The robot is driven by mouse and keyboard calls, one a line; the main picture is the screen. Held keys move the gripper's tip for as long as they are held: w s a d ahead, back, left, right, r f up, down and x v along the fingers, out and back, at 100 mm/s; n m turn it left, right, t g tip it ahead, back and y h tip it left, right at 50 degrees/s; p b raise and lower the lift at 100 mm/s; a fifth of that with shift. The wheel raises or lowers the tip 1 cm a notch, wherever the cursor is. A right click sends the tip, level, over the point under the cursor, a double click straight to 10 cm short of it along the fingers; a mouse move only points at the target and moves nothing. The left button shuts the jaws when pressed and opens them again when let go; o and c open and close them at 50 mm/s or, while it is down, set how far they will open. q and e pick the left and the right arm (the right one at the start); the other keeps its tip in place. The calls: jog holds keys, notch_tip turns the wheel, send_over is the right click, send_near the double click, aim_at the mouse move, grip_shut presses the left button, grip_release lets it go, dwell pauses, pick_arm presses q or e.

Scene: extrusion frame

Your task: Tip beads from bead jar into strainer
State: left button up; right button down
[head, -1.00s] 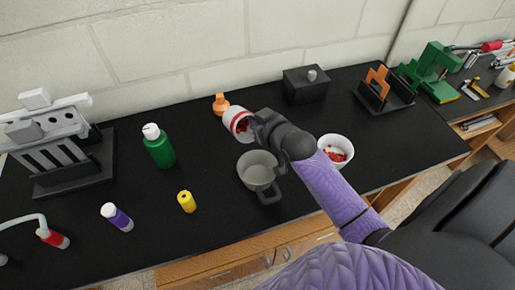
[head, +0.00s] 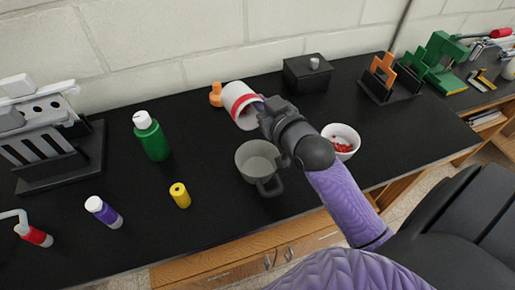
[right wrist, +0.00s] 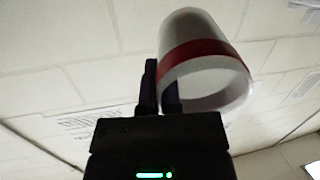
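The bead jar (head: 236,96) is white with a red band. The grey strainer (head: 257,150), cup-shaped with a handle toward me, stands on the black bench just below and in front of the jar in the head view. It looks empty. My left gripper is out of view.
A white bowl (head: 342,135) with red beads stands right of my arm. An orange bottle (head: 216,94) is behind the jar. A black box (head: 307,75) is at the back.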

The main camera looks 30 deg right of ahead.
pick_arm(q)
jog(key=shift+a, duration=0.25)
pick_arm(e)
jog(key=shift+r, duration=0.15)
jog(key=shift+r+t, duration=0.15)
jog(key=shift+t, duration=0.15)
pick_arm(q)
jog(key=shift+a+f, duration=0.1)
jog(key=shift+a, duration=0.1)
pick_arm(e)
jog(key=shift+s, duration=0.1)
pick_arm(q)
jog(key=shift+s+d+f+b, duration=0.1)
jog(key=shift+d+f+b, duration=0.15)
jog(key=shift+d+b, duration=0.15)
pick_arm(e)
jog(key=shift+s+r+t, duration=0.15)
jog(key=shift+r+t, duration=0.35)
jog(key=shift+r, duration=0.1)
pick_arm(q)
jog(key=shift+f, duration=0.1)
pick_arm(e)
jog(key=shift+r, duration=0.2)
jog(key=shift+t, duration=0.3)
jog(key=shift+s+r, duration=0.15)
jog(key=shift+r, duration=0.15)
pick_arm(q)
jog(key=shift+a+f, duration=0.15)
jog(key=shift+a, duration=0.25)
